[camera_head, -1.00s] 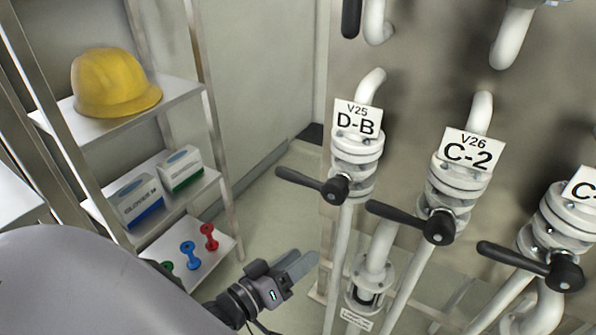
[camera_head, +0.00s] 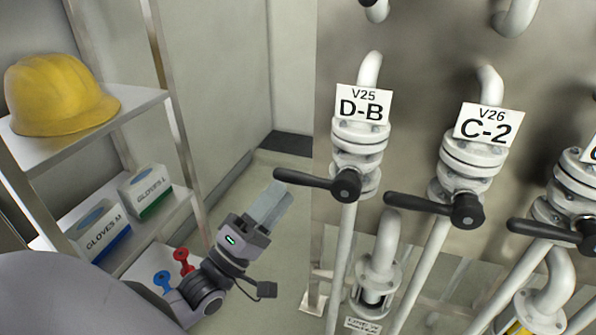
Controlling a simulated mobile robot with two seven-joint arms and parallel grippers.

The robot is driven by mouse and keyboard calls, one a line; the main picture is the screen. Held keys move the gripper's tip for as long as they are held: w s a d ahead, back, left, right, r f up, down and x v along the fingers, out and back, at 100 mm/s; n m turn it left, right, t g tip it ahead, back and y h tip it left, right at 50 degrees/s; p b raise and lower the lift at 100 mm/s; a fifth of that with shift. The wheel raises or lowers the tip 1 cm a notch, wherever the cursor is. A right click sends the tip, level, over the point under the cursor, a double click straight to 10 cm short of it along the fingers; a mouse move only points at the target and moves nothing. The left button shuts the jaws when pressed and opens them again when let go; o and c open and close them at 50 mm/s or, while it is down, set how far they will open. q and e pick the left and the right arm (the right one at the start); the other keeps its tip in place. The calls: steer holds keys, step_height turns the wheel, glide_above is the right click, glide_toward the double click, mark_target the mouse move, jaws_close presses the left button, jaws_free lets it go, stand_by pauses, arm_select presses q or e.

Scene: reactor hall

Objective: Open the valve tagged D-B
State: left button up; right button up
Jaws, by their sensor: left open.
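The valve tagged D-B (camera_head: 357,153) is a white flanged body on a vertical pipe. Its white tag (camera_head: 362,104) reads V25 D-B. Its black lever handle (camera_head: 315,181) points left from a round hub, across the pipe. My left gripper (camera_head: 270,203) is open and empty, just below and left of the lever's free end, with its fingers pointing up toward it. I cannot tell from this view whether the fingers touch the lever; they appear apart. My right gripper is not in view.
The neighbouring C-2 valve (camera_head: 474,158) has a similar black lever (camera_head: 430,205) pointing left. Another valve (camera_head: 580,190) is at the right edge. A shelf at left holds a yellow helmet (camera_head: 60,93), glove boxes (camera_head: 148,191) and small red and blue items. Open floor lies between shelf and pipes.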

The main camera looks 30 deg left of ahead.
mark_target(317, 179)
arm_select(q)
steer(key=x, duration=0.7)
steer(key=shift+p, duration=0.35)
steer(key=shift+w, duration=0.1)
jaws_close()
